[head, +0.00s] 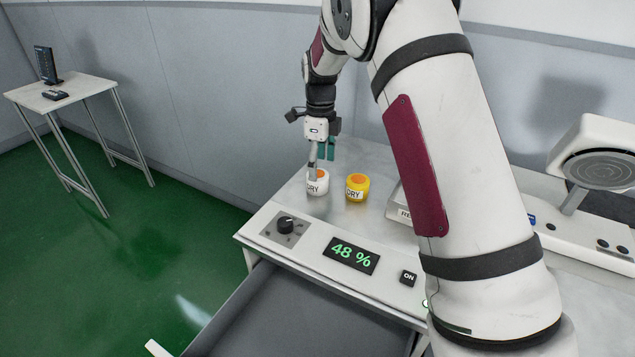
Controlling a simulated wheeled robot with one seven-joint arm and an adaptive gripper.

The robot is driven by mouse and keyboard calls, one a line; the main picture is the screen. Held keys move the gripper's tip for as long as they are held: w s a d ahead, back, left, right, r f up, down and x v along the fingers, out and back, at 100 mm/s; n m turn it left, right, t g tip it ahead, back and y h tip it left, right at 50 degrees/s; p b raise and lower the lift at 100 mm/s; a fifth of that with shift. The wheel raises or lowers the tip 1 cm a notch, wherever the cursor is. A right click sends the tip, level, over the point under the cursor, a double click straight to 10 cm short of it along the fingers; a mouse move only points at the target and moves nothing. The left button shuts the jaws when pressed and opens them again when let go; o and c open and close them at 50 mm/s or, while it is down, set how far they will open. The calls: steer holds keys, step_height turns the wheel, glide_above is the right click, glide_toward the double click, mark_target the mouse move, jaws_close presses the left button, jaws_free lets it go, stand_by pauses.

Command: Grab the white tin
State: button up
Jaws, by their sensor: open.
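The white tin (317,187) stands upright on the metal worktop, with an orange top and the letters "DRY" on its side. My gripper (320,167) points down at the tin from above, with its fingers at about the height of the tin's top. One grey finger overlaps the tin in the picture. A teal part of the gripper shows to the right, behind the tin. The jaws are open. I cannot tell whether a finger touches the tin.
A yellow tin (356,187) with an orange top stands close to the right. A control panel with a knob (286,225), a "48 %" display (351,255) and an "ON" button (408,278) lies in front. An open drawer (290,318) is below. A scale-like device (604,170) stands right.

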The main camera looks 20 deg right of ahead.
steer(key=shift+s+a+f, duration=0.1)
steer(key=shift+a+f, duration=0.05)
steer(key=shift+f, duration=1.15)
steer(key=shift+s+a+f, duration=0.1)
steer(key=shift+a+f, duration=0.05)
steer(key=shift+f, duration=1.15)
steer(key=c, duration=1.3)
